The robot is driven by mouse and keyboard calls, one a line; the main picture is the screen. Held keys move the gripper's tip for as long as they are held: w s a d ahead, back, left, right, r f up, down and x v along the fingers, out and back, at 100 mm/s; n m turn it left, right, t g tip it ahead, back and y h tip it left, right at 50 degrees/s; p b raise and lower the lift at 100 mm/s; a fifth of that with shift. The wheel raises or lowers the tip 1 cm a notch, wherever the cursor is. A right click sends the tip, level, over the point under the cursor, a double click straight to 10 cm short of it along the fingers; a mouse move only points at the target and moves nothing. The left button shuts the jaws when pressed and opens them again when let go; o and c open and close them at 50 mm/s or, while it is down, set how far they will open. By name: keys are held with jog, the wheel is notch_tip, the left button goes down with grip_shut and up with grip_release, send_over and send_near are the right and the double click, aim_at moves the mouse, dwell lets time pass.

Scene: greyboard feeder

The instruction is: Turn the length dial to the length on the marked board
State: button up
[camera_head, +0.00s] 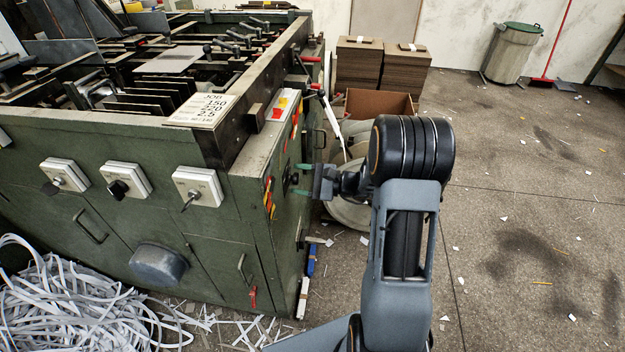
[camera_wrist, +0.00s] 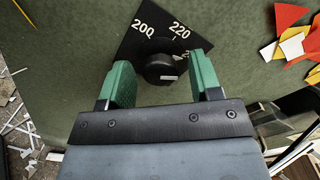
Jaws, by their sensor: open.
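The length dial is a round black knob (camera_wrist: 160,68) on a black plate (camera_wrist: 150,28) on the machine's green side panel. In the wrist view the plate shows 200, 220 and a partly hidden number starting with 2. A small pale strip is on the knob's face; which number the knob points to I cannot tell. My gripper (camera_wrist: 163,78) is open, with one green finger on each side of the knob and gaps showing. In the head view my gripper (camera_head: 303,180) is at the side panel. A white board (camera_head: 203,109) on the machine reads JOB, 150, 220, 2.5 and a smaller line.
The green machine (camera_head: 110,222) fills the left, with several switches on its front. Red, yellow and white tags (camera_wrist: 292,40) are beside the dial. Floor at right is open, with scraps.

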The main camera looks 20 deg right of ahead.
jog(key=p+v, duration=0.1)
jog(key=v, duration=1.2)
jog(key=shift+s+d, duration=0.15)
jog(key=shift+d, duration=0.1)
jog(key=s+a+f+g+h+p, duration=0.1)
jog(key=s+a+f+g+h, duration=0.1)
jog(key=s+f+g, duration=0.2)
jog(key=s+a+r+n+g+h+p, duration=0.3)
jog(key=s+r+n+g+h+p, duration=0.2)
jog(key=s+r+n+h+p, duration=0.15)
jog(key=a+r+n+t+h+p, duration=0.1)
jog(key=a+r+n+h+p, duration=0.1)
jog(key=r+p, duration=0.3)
jog(key=s+a+r+n+t+h+p, duration=0.1)
jog(key=r+p, duration=0.4)
jog(key=r, duration=0.7)
jog(key=s+a+r+n+t+h+p, duration=0.1)
jog(key=a+r+n+h+p, duration=0.3)
jog(key=r, duration=0.5)
jog(key=shift+a+n+t+p, duration=0.2)
jog(key=shift+n+t+p, duration=0.1)
jog(key=shift+n+p, duration=0.45)
jog(key=shift+s, duration=0.1)
